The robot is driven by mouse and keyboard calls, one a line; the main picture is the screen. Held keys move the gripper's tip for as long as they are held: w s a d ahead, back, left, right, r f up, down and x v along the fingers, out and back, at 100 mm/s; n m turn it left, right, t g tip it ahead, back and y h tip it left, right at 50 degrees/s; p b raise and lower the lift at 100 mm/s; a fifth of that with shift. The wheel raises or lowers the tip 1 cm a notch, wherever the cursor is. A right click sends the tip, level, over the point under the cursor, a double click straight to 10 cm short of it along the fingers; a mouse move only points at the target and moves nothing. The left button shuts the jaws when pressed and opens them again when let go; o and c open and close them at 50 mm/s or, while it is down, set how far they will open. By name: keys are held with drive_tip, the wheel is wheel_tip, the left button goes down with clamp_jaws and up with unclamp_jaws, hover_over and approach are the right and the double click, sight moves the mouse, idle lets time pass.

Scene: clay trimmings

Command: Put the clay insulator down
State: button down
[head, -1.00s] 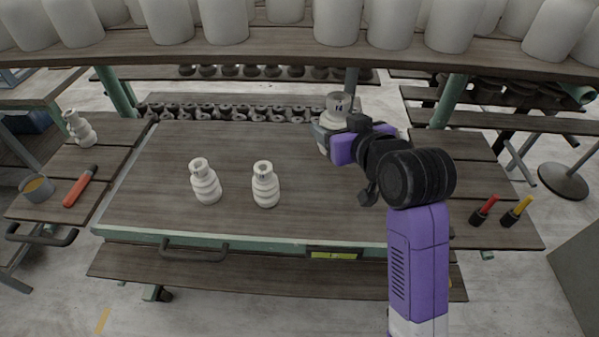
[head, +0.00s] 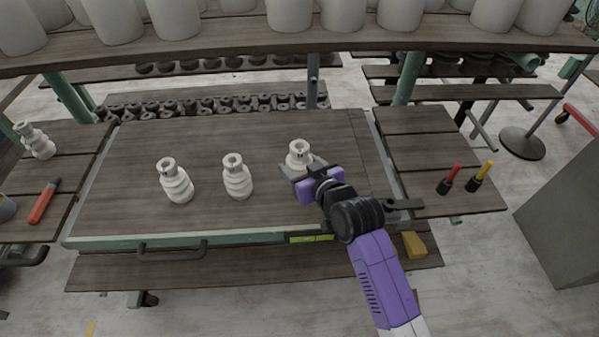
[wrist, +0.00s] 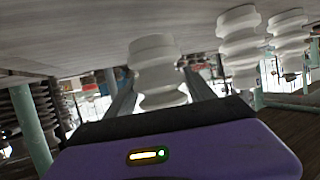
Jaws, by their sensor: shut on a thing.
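The white ribbed clay insulator (head: 299,155) is upright between the fingers of my gripper (head: 298,170), over the right part of the worktable (head: 330,132). In the wrist view the held insulator (wrist: 155,62) sits between the two grey fingers, with the tabletop along the top of that picture. Its base is at or very close to the tabletop; I cannot tell if it touches. My gripper is shut on it, and the fingers hide its lower part in the head view.
Two similar insulators stand to its left, one nearer (head: 237,177) and one farther (head: 175,181). Another stands on the left side table (head: 37,141). Tabletop behind the insulators is clear.

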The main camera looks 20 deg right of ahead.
sight(299, 174)
drive_tip(key=shift+f, duration=1.45)
drive_tip(key=shift+f, duration=0.1)
drive_tip(key=shift+c, duration=1.6)
unclamp_jaws()
drive_tip(key=shift+f, duration=0.15)
drive_tip(key=shift+r, duration=0.25)
drive_tip(key=b+v, duration=0.1)
drive_tip(key=v, duration=1.1)
drive_tip(key=shift+f, duration=0.1)
